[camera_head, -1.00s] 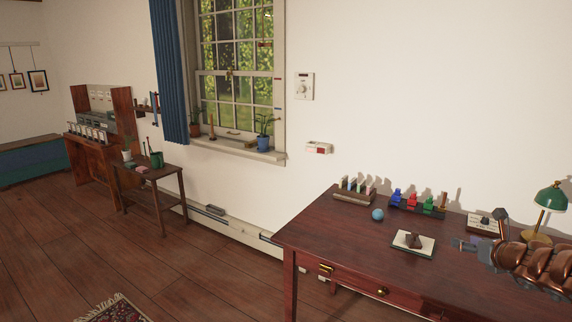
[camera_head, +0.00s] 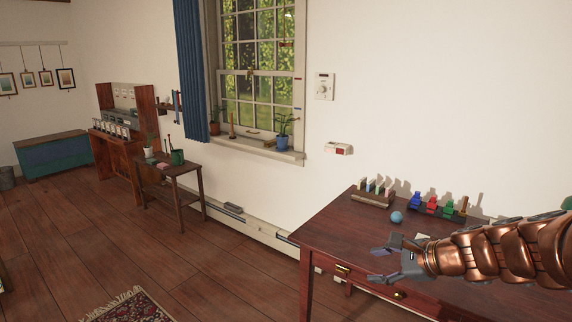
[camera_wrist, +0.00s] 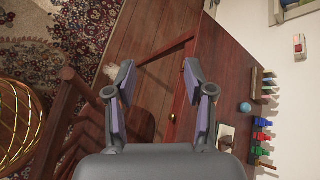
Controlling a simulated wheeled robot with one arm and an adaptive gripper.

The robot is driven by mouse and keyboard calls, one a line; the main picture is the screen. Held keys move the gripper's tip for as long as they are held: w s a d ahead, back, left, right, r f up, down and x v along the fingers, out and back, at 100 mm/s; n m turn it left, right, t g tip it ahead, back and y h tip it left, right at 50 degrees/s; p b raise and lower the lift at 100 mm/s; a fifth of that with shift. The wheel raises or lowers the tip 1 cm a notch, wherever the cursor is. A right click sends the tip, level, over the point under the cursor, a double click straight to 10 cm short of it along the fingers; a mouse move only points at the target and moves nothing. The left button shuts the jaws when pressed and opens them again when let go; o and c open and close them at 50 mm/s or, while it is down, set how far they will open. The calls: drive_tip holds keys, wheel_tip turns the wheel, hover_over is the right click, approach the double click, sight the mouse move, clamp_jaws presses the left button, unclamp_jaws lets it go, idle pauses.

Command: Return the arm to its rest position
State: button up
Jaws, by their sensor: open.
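My gripper (camera_head: 386,262) is at the right of the head view, at the end of my copper-coloured arm, which reaches in from the right edge. It is over the front part of the dark wooden desk (camera_head: 328,227). In the wrist view my gripper (camera_wrist: 157,78) has its two fingers wide apart with nothing between them. Below them show the desk's front edge and the wooden floor (camera_wrist: 146,45). My arm hides the right part of the desk.
On the desk stand a blue ball (camera_head: 397,217), a rack of coloured blocks (camera_head: 373,196) and several coloured figures (camera_head: 431,205). A wooden chair (camera_wrist: 75,110) and a patterned rug (camera_wrist: 60,30) are at the left in the wrist view. A small side table (camera_head: 178,170) stands by the wall.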

drive_tip(key=s+a+f+n+g+h, duration=0.1)
drive_tip(key=s+a+f+n+g, duration=0.2)
drive_tip(key=s, duration=0.4)
drive_tip(key=s+a+n+g, duration=0.2)
drive_tip(key=s+a+n, duration=0.2)
drive_tip(key=s+n, duration=0.15)
drive_tip(key=s+a+f+n+g+h, duration=0.1)
drive_tip(key=s+a+f+n+g, duration=0.2)
drive_tip(key=s, duration=0.5)
drive_tip(key=s+d+f+n+g+h, duration=0.15)
drive_tip(key=s+d+n+h, duration=0.45)
drive_tip(key=s, duration=0.8)
wheel_tip(320, 180, down, 11)
drive_tip(key=d+n+g+b, duration=0.1)
drive_tip(key=n+b, duration=0.1)
drive_tip(key=b, duration=0.8)
drive_tip(key=s+p+v, duration=0.2)
drive_tip(key=p+v, duration=0.7)
drive_tip(key=s+d+r+p+v, duration=0.1)
drive_tip(key=s+p+v, duration=0.1)
drive_tip(key=p+v, duration=0.7)
drive_tip(key=shift+r+t+y, duration=0.3)
drive_tip(key=shift+r+t, duration=0.05)
drive_tip(key=shift+t, duration=0.1)
drive_tip(key=shift+m, duration=0.25)
drive_tip(key=shift+c, duration=0.8)
drive_tip(key=shift+d, duration=0.1)
drive_tip(key=shift+c, duration=0.3)
